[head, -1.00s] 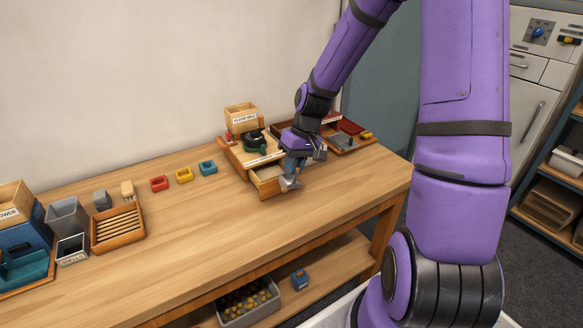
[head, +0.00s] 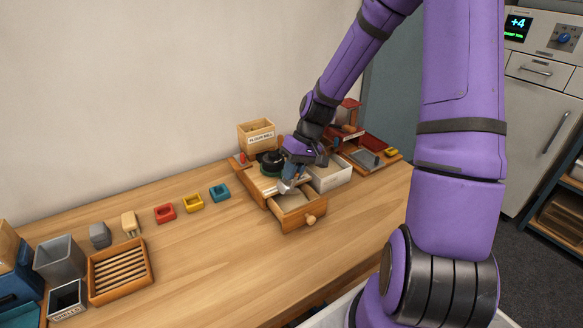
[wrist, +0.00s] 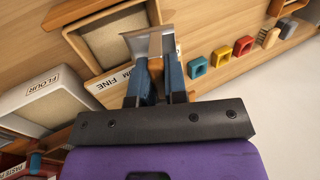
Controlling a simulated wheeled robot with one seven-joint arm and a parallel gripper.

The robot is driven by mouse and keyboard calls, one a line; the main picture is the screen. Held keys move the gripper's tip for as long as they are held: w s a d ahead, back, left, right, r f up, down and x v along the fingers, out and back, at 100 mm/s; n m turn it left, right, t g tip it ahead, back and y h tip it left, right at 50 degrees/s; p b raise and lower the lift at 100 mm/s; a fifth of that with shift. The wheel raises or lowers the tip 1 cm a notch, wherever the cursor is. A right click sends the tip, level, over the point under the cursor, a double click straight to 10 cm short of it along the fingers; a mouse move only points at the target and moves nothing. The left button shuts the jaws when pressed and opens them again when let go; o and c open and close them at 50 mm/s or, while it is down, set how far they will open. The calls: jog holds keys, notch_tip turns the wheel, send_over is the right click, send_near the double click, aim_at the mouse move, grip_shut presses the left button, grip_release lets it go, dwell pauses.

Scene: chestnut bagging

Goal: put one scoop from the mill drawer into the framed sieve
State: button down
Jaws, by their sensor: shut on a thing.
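My gripper (head: 293,178) is shut on a small metal scoop (head: 286,187). The wrist view shows the scoop (wrist: 148,44) between the blue fingers (wrist: 158,68); its contents cannot be told. The mill drawer (head: 313,212) is pulled open from the wooden flour mill (head: 262,186), and the scoop is over its back part. The wrist view shows the drawer (wrist: 72,52) with a pale inside. A white-framed box (head: 332,180) stands right of the mill. It reads FLOUR in the wrist view (wrist: 22,100); whether it is the framed sieve I cannot tell.
A red-brown tray (head: 395,157) with grey and yellow items lies to the right. Red (head: 165,214), yellow (head: 194,203) and teal (head: 220,193) blocks stand left of the mill. A slatted wooden tray (head: 147,267) is farther left. The front of the table is clear.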

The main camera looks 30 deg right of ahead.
aim_at(298, 193)
jog(key=shift+y, duration=0.5)
jog(key=shift+d+f, duration=0.2)
jog(key=shift+f, duration=1.6)
jog(key=shift+d+f, duration=0.15)
jog(key=shift+f, duration=1.65)
jog(key=shift+s+f+h, duration=0.1)
jog(key=shift+f+h, duration=0.35)
jog(key=shift+h, duration=0.15)
jog(key=shift+a+f+h, duration=0.15)
jog(key=shift+f+h, duration=0.15)
jog(key=shift+h, duration=0.6)
jog(key=shift+h, duration=0.3)
jog(key=shift+d+f+h, duration=0.25)
jog(key=shift+d+h, duration=0.55)
jog(key=shift+d, duration=0.25)
jog(key=shift+a+r+h, duration=0.1)
jog(key=shift+a+h, duration=0.2)
jog(key=shift+h, duration=0.2)
jog(key=shift+a+r, duration=0.1)
jog(key=shift+a+r, duration=0.15)
jog(key=shift+r, duration=1.95)
jog(key=shift+a+r, duration=0.1)
jog(key=shift+r, duration=2)
